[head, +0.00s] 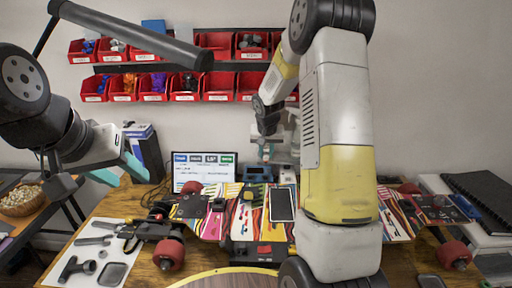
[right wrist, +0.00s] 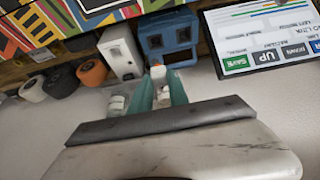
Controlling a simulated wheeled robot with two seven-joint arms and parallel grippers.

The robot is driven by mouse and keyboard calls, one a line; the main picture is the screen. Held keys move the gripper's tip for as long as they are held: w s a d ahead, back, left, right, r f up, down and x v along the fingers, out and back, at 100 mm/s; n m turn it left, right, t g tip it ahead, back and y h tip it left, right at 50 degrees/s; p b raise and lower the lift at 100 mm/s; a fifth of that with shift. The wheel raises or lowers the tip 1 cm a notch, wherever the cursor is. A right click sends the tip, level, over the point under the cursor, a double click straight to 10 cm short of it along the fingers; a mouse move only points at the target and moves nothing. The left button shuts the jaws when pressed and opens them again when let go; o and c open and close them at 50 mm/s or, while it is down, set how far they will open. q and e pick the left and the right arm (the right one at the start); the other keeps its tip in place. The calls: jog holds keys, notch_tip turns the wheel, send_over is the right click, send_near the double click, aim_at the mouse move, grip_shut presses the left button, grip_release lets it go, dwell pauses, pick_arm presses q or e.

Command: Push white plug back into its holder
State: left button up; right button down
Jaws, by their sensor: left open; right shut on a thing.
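My right gripper (right wrist: 161,84) is shut on a small white piece with an orange tint, which looks like the white plug (right wrist: 158,72), between its teal fingers. In the right wrist view, a white box with dark openings (right wrist: 120,51) stands just beyond and left of the fingertips. A blue frame-like block (right wrist: 168,40) is just beyond them; I cannot tell which is the holder. In the head view my right gripper (head: 270,152) is at the back of the table, partly hidden. My left gripper (head: 121,172) is open and empty in the air at left.
A colourful skateboard deck (head: 235,215) with red wheels lies across the table. A monitor (head: 204,171) stands behind it. Red bins (head: 150,85) hang on the wall. Tools lie on a white mat (head: 85,274) at left. Spools (right wrist: 91,72) are left in the wrist view.

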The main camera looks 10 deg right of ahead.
jog(key=shift+f, duration=2.6)
jog(key=shift+f, duration=1.7)
dwell(1.2)
jog(key=c, duration=1.2)
grip_release()
jog(key=o, duration=0.3)
jog(key=shift+r, duration=0.4)
jog(key=shift+r, duration=1.1)
